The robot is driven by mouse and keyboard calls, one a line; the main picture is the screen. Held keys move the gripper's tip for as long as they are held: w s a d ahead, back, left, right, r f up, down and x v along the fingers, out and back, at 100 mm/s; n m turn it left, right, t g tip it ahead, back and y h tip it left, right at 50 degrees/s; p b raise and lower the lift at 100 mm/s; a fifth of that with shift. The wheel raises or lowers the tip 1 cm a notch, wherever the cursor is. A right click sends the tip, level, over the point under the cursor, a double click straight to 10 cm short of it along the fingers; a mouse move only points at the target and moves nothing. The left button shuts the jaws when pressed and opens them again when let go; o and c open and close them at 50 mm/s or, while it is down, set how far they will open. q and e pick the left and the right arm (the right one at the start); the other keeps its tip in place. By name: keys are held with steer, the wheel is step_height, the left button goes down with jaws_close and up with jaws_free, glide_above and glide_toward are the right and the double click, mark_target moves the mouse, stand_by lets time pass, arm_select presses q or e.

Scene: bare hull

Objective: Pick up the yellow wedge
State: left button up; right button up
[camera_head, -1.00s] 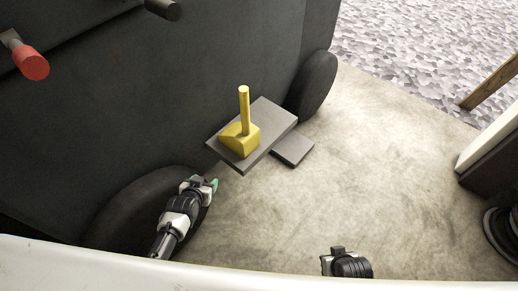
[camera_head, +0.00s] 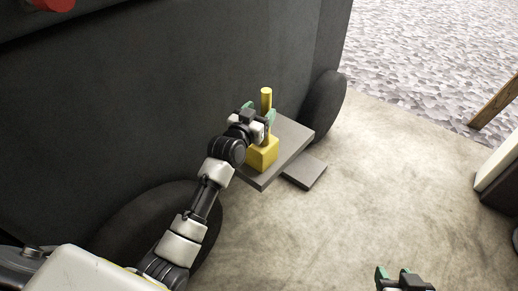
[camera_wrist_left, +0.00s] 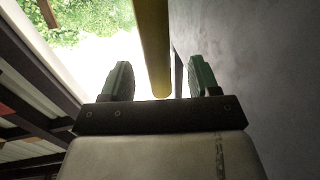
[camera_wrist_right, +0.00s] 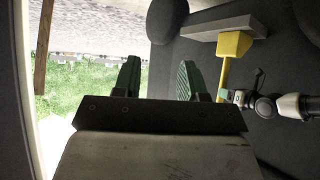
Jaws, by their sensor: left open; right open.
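The yellow wedge (camera_head: 263,153) has a block base and an upright round handle. It stands on a grey step plate (camera_head: 292,150) beside the dark hull. My left gripper (camera_head: 260,120) is open at the handle, with its fingers on either side of it. In the left wrist view the yellow handle (camera_wrist_left: 153,45) passes between the two green fingertips, with gaps showing on both sides. My right gripper (camera_head: 402,277) is open and empty, low at the right. The right wrist view shows the wedge (camera_wrist_right: 234,47) beyond its fingers, off to the right.
The dark hull (camera_head: 170,90) rises behind and left of the plate, with dark wheels (camera_head: 323,105) on either side. A smaller grey slab (camera_head: 304,171) lies next to the plate. The pale floor (camera_head: 400,170) to the right is clear.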

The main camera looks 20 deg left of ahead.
mark_target(269, 102)
arm_select(q)
steer(key=shift+w+d, duration=0.1)
steer(key=shift+w, duration=0.3)
steer(key=w+b, duration=0.2)
steer(key=w, duration=0.1)
steer(key=shift+w+d+f, duration=0.15)
steer(key=shift+w+d, duration=0.1)
steer(key=shift+d, duration=0.1)
steer(key=shift+w+d, duration=0.1)
steer(key=shift+w, duration=0.4)
arm_select(e)
steer(key=w+a+r+t+y, duration=0.1)
steer(key=w+a+r+t, duration=0.1)
steer(key=r+t, duration=0.3)
steer(key=shift+w+r+t+y, duration=0.4)
steer(key=shift+w, duration=0.5)
arm_select(q)
jaws_close()
steer(key=shift+r, duration=0.2)
arm_select(e)
steer(key=shift+a, duration=0.1)
